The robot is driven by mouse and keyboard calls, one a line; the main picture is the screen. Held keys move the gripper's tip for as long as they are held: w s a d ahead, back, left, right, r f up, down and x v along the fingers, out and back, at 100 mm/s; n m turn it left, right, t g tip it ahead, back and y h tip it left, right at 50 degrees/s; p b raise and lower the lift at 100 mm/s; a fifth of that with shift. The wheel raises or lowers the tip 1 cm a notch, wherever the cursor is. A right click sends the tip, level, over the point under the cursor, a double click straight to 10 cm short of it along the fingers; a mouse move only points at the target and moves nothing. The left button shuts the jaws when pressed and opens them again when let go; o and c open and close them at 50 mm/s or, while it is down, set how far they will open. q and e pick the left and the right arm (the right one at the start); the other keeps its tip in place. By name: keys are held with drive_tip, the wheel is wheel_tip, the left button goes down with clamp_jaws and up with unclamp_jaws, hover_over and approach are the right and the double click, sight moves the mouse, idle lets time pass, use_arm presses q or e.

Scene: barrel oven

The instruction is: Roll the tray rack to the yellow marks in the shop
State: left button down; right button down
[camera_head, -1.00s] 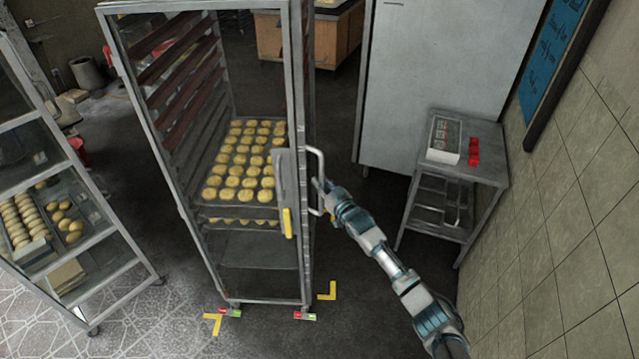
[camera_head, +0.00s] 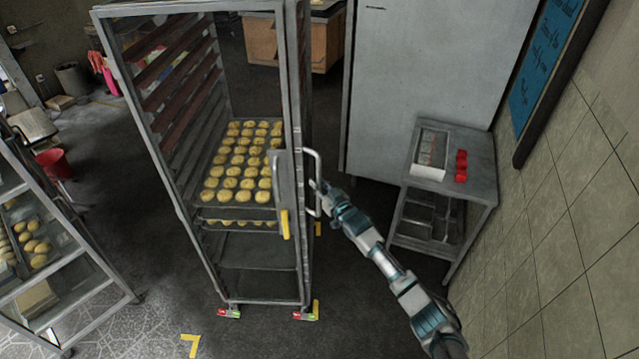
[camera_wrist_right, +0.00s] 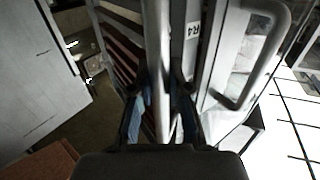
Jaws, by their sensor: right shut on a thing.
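The tray rack (camera_head: 265,301) is a tall metal frame with several trays of round yellow buns, standing upright on casters. Its door edge carries a handle (camera_head: 314,155) and a yellow latch. My right gripper (camera_head: 319,198) is shut on the handle bar; the right wrist view shows the blue fingers (camera_wrist_right: 160,105) around a vertical metal bar. A yellow floor mark (camera_head: 190,344) lies in front of the rack, left of its front-left caster. A second yellow mark (camera_head: 315,309) lies at the front-right caster. Another yellow mark (camera_head: 318,229) shows behind the rack's right side. My left gripper is out of view.
A second bun rack (camera_head: 85,300) stands at the left. A metal side table (camera_head: 480,185) with red items stands at the right, before a grey cabinet (camera_head: 430,70) and a tiled wall (camera_head: 560,220). A red bucket (camera_head: 53,163) stands far left. Dark floor lies between the racks.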

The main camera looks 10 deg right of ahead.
drive_tip(key=shift+f, duration=0.25)
drive_tip(key=c, duration=1.3)
unclamp_jaws()
drive_tip(key=shift+o, duration=1)
drive_tip(key=shift+d, duration=0.1)
drive_tip(key=shift+w+d, duration=0.1)
drive_tip(key=shift+d, duration=0.05)
drive_tip(key=shift+r, duration=0.1)
drive_tip(key=v, duration=1.2)
drive_tip(key=shift+d, duration=0.2)
drive_tip(key=shift+a+f, duration=0.1)
drive_tip(key=shift+f, duration=0.1)
